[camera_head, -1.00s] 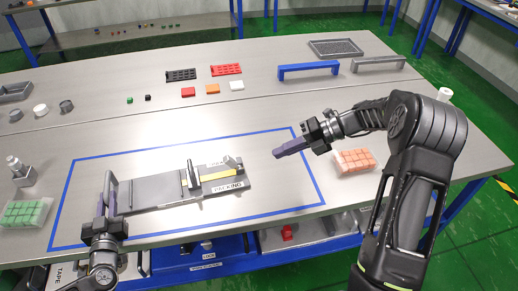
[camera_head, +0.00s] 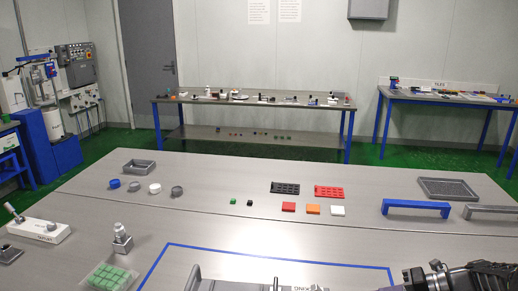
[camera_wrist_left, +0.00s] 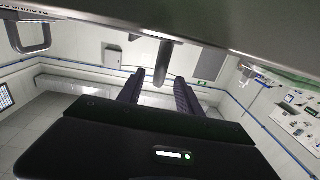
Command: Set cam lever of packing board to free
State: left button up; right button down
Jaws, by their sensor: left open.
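The packing board (camera_head: 238,284) shows only as a strip at the bottom edge of the head view; most of it is cut off. In the left wrist view, the underside of a grey plate (camera_wrist_left: 230,25) spans the top, with part of a printed label at upper left. A grey rounded post (camera_wrist_left: 163,58), possibly the cam lever, hangs between the fingers of my left gripper (camera_wrist_left: 160,80). The gripper is open; contact cannot be told. A grey loop handle (camera_wrist_left: 30,38) is at upper left.
Blue tape (camera_head: 170,262) outlines the work area. A green block tray (camera_head: 110,276) and a metal knob block (camera_head: 122,240) stand left of it. A blue handle (camera_head: 416,207), black rack (camera_head: 285,187), red rack (camera_head: 330,192) and small coloured blocks lie further back.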

pick_arm(q)
jog(key=s, duration=0.8)
jog(key=shift+s+a, duration=0.2)
jog(key=shift+a, duration=0.25)
